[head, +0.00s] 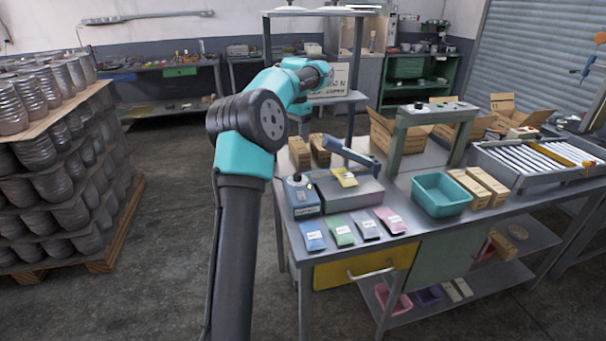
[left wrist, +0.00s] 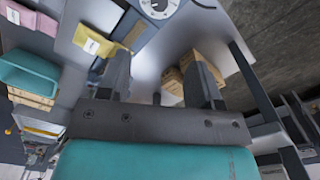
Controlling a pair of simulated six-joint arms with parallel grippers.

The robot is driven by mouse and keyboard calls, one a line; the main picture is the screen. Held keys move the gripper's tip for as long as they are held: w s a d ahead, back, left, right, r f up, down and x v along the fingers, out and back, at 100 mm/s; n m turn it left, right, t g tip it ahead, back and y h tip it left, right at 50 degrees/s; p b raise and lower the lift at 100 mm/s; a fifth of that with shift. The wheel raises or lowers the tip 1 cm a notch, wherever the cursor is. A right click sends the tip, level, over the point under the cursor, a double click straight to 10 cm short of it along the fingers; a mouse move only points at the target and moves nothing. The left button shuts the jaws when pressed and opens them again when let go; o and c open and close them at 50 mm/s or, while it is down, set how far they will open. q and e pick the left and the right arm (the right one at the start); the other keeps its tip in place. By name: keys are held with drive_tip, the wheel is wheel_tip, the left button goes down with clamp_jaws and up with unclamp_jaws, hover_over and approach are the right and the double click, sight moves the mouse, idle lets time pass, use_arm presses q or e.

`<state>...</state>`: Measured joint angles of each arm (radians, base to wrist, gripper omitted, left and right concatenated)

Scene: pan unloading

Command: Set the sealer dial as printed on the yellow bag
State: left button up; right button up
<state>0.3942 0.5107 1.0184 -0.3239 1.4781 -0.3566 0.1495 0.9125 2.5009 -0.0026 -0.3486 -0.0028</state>
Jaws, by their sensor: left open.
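The sealer (head: 350,193) stands on the bench with its long arm raised. A blue control box (head: 301,196) with a dial on top stands at its left; the round white dial face (left wrist: 160,7) shows at the top edge of the left wrist view. Its setting is too small to read. The yellow bag (head: 345,178) lies on the sealer, its label unreadable; it also shows in the left wrist view (left wrist: 95,45). My left gripper (left wrist: 166,78) is open and empty, above the bench and apart from the dial. Its fingertips are unclear in the head view. My right gripper is not seen.
Blue, green, grey and pink bags (head: 340,230) lie along the bench's front edge. A teal tub (head: 441,194) and small cardboard boxes (head: 490,187) stand to the right. More boxes (head: 300,152) stand behind the sealer. A grey stand (head: 434,113) rises behind the tub.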

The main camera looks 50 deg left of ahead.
sight(297, 175)
use_arm(q)
drive_tip(key=shift+f, duration=0.15)
wheel_tip(297, 175, down, 17)
drive_tip(key=shift+f, duration=0.1)
idle(0.5)
drive_tip(key=c, duration=0.9)
